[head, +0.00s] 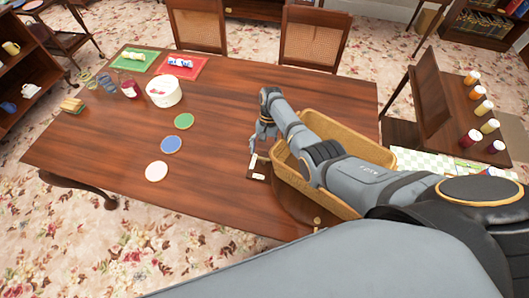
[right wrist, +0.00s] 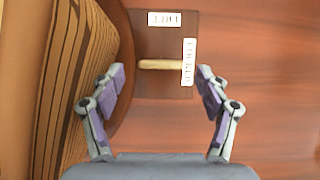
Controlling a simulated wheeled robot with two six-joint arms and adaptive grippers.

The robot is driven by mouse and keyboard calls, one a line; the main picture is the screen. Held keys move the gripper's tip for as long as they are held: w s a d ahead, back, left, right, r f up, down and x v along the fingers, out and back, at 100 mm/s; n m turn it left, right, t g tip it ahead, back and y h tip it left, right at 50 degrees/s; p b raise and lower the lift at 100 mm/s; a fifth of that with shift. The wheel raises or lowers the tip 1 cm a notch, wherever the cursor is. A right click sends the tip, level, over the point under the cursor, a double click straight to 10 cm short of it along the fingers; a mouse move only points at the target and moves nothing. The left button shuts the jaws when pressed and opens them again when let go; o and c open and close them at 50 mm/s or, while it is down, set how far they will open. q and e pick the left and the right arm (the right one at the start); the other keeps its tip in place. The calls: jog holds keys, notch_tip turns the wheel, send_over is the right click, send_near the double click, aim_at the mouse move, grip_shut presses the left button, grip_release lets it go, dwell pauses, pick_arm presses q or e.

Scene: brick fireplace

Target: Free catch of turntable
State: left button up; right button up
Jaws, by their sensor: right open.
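The turntable (head: 290,208) is a round dark wood disc on the table, and its edge curves along the left in the right wrist view (right wrist: 132,25). A wicker basket (head: 335,202) stands on it. Beside the disc is the catch, a brown plate (head: 257,169) with two white labels; it also shows in the right wrist view (right wrist: 165,80). A pale lever (right wrist: 160,65) lies across the plate, its right end at the upright label (right wrist: 189,62). The other label (right wrist: 165,19) is at the top. My right gripper (right wrist: 160,75) is open and empty, fingers either side of the lever's line. My left gripper is out of view.
The wicker wall (right wrist: 75,80) is close to my right gripper's left finger. A side stand (head: 440,128) with jars is at right. The table's middle is clear.

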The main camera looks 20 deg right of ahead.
jog(key=shift+s+a+f, duration=0.25)
jog(key=shift+f, duration=0.3)
jog(key=shift+c, duration=0.3)
jog(key=c, duration=1.1)
